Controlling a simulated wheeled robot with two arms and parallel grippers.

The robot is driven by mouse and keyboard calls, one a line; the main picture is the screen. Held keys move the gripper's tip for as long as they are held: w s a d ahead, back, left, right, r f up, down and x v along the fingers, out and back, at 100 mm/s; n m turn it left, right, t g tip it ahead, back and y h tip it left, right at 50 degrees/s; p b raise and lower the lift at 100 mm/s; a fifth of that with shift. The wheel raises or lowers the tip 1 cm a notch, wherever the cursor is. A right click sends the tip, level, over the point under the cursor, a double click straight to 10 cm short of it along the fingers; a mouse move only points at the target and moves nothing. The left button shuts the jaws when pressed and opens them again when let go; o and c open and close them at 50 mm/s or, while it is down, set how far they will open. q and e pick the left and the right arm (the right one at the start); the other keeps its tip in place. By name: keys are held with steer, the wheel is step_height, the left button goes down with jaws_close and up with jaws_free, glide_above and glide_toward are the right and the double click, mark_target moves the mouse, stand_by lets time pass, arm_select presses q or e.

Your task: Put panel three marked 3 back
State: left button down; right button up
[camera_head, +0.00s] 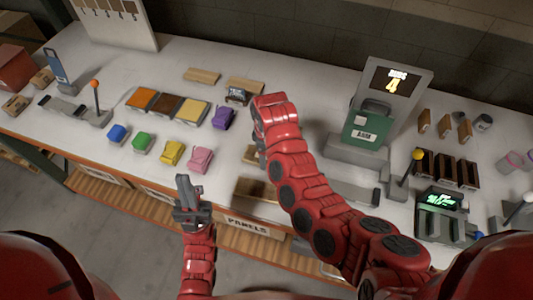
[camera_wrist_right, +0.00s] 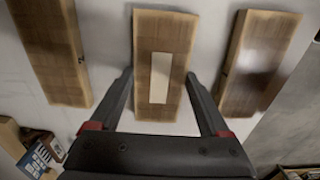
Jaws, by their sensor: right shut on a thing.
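In the right wrist view a wooden panel (camera_wrist_right: 165,35) with a pale blank-looking strip on its face lies between the fingers of my right gripper (camera_wrist_right: 160,74). The fingers are at its two long sides and shut on it. No number 3 is readable on it. One wooden panel (camera_wrist_right: 48,50) lies to its left and another (camera_wrist_right: 258,62) to its right, both apart from it. In the head view my right arm hides its gripper and most of the held panel. My left gripper (camera_head: 188,190) is raised in front of the table edge, with nothing visible in it; its finger gap is unclear.
Wooden panels (camera_head: 202,76) lie at the back of the white table, and one (camera_head: 256,190) lies near the front edge above a PANELS label (camera_head: 246,224). Coloured blocks (camera_head: 172,152) stand left of my right arm.

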steer(key=o, duration=1.4)
steer(key=shift+f, duration=0.15)
step_height(320, 180, up, 3)
steer(key=shift+w+b, duration=0.15)
steer(key=shift+b, duration=0.55)
steer(key=shift+r+p, duration=1.2)
steer(key=shift+r, duration=3.45)
